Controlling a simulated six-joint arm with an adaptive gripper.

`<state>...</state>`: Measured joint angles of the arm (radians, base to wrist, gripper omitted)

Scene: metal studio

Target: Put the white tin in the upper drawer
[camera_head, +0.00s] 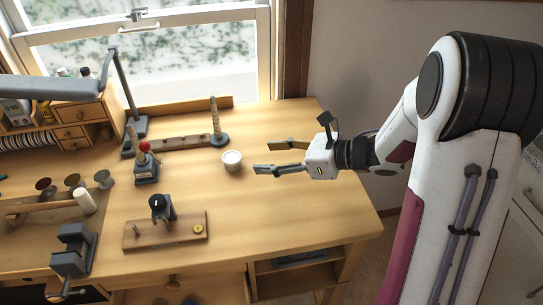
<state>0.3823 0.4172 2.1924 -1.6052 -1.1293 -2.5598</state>
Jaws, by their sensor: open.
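The white tin (232,162) is small and round and stands upright on the wooden workbench, right of the middle. My gripper (262,158) is just to its right, pointing left, with its two fingers apart and nothing between them. A gap shows between the fingertips and the tin. A small wooden cabinet at the back left has an upper drawer (70,116) and a lower drawer (70,132), both looking shut. I cannot tell which is the task's upper drawer.
A ring-sizing cone (216,122) stands behind the tin. A red-topped tool (145,163) and a wooden board with a dark tool (175,232) are to the left. A vise (74,250) sits at front left. A grey lamp arm (50,88) overhangs the cabinet. The bench's right part is clear.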

